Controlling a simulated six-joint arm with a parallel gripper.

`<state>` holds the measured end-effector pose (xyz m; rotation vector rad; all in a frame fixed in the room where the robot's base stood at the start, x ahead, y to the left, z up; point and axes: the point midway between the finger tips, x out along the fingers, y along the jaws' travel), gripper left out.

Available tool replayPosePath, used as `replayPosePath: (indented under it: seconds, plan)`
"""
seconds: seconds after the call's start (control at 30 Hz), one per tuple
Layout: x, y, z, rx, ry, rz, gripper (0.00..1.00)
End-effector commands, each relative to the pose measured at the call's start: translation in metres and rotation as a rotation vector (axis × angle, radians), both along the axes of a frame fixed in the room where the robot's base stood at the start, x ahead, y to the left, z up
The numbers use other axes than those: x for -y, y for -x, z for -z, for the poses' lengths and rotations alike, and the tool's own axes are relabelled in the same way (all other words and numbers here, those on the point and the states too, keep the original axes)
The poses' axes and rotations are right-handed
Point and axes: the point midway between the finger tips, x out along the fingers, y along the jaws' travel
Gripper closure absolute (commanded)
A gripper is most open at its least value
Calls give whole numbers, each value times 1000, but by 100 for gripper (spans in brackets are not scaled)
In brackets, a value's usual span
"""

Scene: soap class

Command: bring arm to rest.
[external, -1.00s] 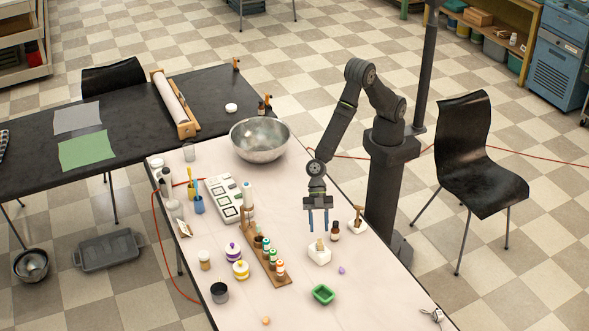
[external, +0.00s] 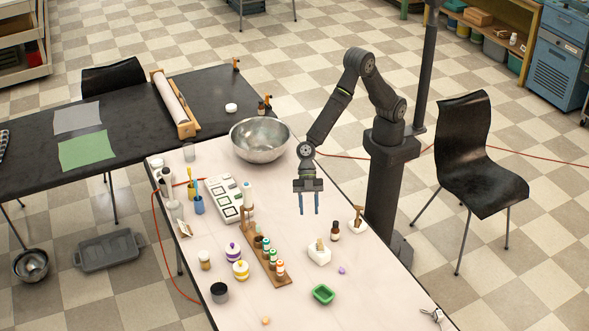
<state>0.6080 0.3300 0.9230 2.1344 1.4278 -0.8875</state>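My arm reaches over the white-topped table (external: 342,290) from its right side. My gripper (external: 309,210) points down above the table, with its two blue fingers apart and nothing between them. It hangs clear of the things below, up and left of a small white block-shaped holder (external: 319,256) and a brown bottle (external: 335,231) in the picture.
A large metal bowl (external: 259,140) stands behind my gripper. A wooden rack (external: 268,262) of small bottles and a white mold tray (external: 224,198) lie to the left. A green dish (external: 323,294) is in front. A black chair (external: 477,160) stands at right.

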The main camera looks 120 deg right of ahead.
Motion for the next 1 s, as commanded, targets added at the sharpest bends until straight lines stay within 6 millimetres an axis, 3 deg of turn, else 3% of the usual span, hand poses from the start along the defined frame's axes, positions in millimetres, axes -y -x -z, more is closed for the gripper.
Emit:
replayPosePath:
  seconds: [0.2, 0.3, 1.0]
  plan:
    - [37, -3, -23, 1, -1, -1, 61]
    - [9, -4, -17, 0, -1, -44, 61]
    - [-129, 7, 5, 3, -7, -271, 61]
